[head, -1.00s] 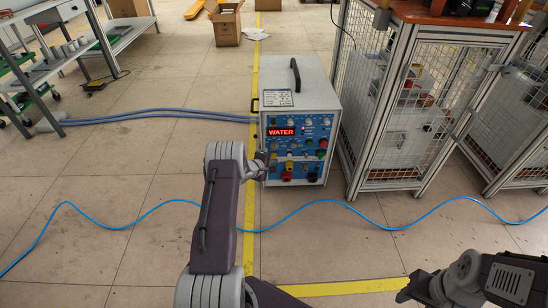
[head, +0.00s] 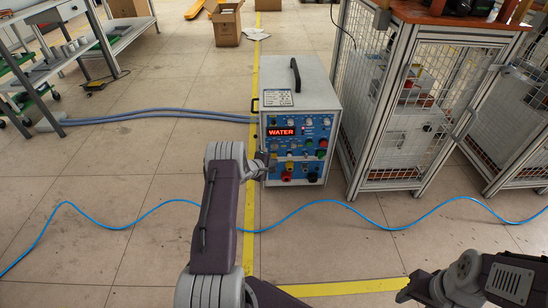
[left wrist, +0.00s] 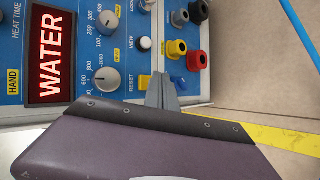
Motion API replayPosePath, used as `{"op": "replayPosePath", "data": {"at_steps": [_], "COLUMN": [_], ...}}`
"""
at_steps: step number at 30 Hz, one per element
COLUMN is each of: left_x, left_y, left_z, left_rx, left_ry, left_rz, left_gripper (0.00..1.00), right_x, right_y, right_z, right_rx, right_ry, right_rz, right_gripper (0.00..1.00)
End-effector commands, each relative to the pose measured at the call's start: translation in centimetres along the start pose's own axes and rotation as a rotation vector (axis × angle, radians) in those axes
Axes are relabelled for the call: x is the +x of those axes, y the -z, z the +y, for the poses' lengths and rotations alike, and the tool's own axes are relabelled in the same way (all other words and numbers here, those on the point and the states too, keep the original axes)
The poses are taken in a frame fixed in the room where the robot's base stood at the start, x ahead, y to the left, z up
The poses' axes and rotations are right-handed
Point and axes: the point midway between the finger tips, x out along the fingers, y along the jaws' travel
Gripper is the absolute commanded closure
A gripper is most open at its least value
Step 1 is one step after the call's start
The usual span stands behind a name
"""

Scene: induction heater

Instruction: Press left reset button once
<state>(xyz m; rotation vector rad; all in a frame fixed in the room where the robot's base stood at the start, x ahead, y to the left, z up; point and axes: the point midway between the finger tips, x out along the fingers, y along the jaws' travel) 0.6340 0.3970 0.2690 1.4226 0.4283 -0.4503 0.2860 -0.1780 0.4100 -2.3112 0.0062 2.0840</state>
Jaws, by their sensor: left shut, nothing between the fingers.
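The induction heater (head: 300,85) is a white box on the floor with a blue front panel and a red lit display (head: 282,132) reading WATER. In the left wrist view the panel appears turned sideways. The RESET label (left wrist: 131,86) shows there, with a yellow patch (left wrist: 145,82) beside it, probably a button, partly behind my fingers. My left gripper (left wrist: 160,76) is shut and empty, its tips at the panel beside that patch. I cannot tell whether they touch. In the head view my left gripper (head: 264,160) is at the panel's left side. My right gripper (head: 415,284) is low at the right.
A wire-mesh cage (head: 420,110) stands close right of the heater. A blue hose (head: 340,202) crosses the floor in front. Grey-blue hoses (head: 160,115) run left from the heater. A cardboard box (head: 227,25) sits behind. Open floor lies at the left.

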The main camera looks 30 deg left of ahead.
Motion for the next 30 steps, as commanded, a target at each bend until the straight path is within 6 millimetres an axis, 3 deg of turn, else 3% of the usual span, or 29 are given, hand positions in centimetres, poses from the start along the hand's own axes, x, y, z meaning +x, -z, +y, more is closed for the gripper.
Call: {"op": "replayPosePath", "data": {"at_steps": [30], "left_x": [0.89], "left_y": [0.63], "left_z": [0.62], "left_rx": [-0.001], "left_ry": [0.0], "left_rz": [-0.001], "left_gripper": [1.0], "right_x": [0.1], "right_y": [-0.01], "right_z": [0.0], "right_rx": [0.0], "right_ry": [0.0], "right_rz": [0.0], "right_gripper": [0.5]}}
